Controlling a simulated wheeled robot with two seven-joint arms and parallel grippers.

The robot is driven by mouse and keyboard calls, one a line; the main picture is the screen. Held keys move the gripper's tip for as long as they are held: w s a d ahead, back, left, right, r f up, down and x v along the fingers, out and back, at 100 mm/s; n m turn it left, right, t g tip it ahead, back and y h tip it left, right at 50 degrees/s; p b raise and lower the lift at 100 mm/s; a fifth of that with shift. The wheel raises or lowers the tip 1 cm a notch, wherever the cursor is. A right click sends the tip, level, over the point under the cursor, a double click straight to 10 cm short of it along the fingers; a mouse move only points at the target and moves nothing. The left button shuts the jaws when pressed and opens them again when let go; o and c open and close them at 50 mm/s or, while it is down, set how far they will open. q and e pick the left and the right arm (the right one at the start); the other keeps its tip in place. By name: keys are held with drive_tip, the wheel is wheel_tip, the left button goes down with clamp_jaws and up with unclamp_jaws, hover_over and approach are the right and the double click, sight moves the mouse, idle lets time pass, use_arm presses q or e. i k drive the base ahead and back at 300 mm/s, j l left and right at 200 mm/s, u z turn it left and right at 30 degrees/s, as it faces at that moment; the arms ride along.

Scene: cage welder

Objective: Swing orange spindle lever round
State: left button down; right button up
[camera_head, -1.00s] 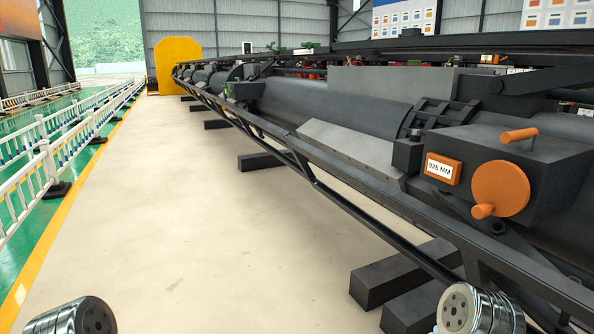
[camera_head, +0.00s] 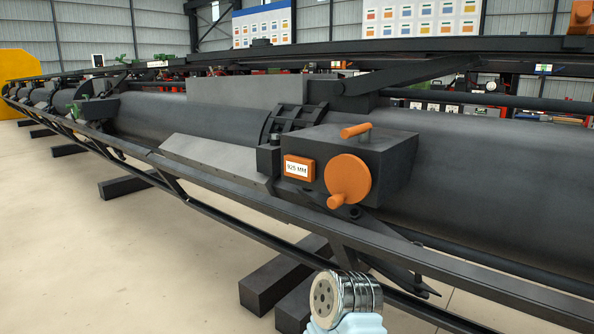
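A dark gearbox block (camera_head: 390,160) sits on the front of the long machine, right of centre in the head view. On its top is an orange bar lever (camera_head: 355,131) on a short post, lying nearly level. On its front face is an orange disc handwheel (camera_head: 348,180) with a stubby knob (camera_head: 338,200) at its lower left. An orange display (camera_head: 299,168) reading "925 MM" is left of the wheel. Nothing touches the lever or the wheel. Neither gripper shows; only a silver, pale-blue joint of my arm is at the bottom edge, well below the wheel.
A dark rail (camera_head: 330,218) runs along the machine's front, below the gearbox. Dark support blocks (camera_head: 283,272) stick out over the floor. The pale floor (camera_head: 110,260) at left is clear. A big dark cylinder (camera_head: 480,180) extends right of the gearbox.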

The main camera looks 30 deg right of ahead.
sight(364, 131)
drive_tip(key=z, duration=1.35)
drive_tip(key=l+z, duration=0.25)
drive_tip(key=l, duration=0.25)
